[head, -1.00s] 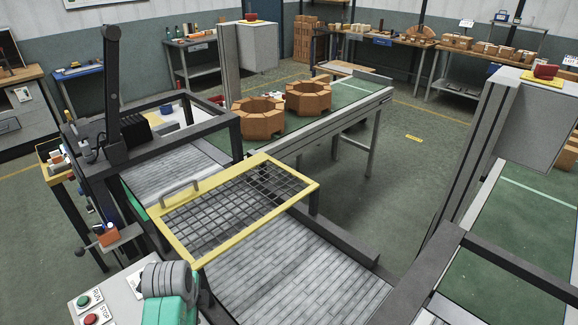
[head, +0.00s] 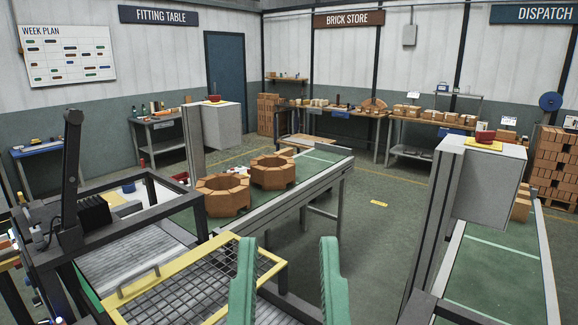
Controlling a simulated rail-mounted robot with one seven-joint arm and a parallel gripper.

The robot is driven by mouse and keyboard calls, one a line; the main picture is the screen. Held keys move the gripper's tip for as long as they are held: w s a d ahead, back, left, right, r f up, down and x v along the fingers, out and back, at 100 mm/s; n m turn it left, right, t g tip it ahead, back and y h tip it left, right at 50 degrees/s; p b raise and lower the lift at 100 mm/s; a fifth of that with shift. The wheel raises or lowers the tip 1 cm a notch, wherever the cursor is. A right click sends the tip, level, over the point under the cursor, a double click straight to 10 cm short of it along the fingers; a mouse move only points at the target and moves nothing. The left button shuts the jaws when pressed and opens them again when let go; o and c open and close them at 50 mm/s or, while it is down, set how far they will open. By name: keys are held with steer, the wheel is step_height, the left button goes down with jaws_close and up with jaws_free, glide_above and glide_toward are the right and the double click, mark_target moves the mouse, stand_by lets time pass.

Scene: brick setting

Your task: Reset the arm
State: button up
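My gripper (head: 286,285) shows at the bottom centre of the head view. Its two green fingers point upward and stand wide apart, with nothing between them. It appears in front of the yellow-framed mesh guard (head: 196,287) and overlaps the guard's right part in the picture. The rest of my arm is out of view below.
Two octagonal brick rings (head: 222,196) (head: 272,172) sit on the green conveyor (head: 318,158). A black-framed machine (head: 82,222) stands at left. A grey post with a box (head: 486,182) stands at right beside another conveyor (head: 480,275). Open floor (head: 375,235) lies between the conveyors.

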step_height(320, 180, up, 24)
steer(key=p, duration=2.1)
steer(key=shift+w+a+p, duration=0.15)
steer(key=shift+w+p, duration=0.2)
steer(key=shift+w, duration=0.05)
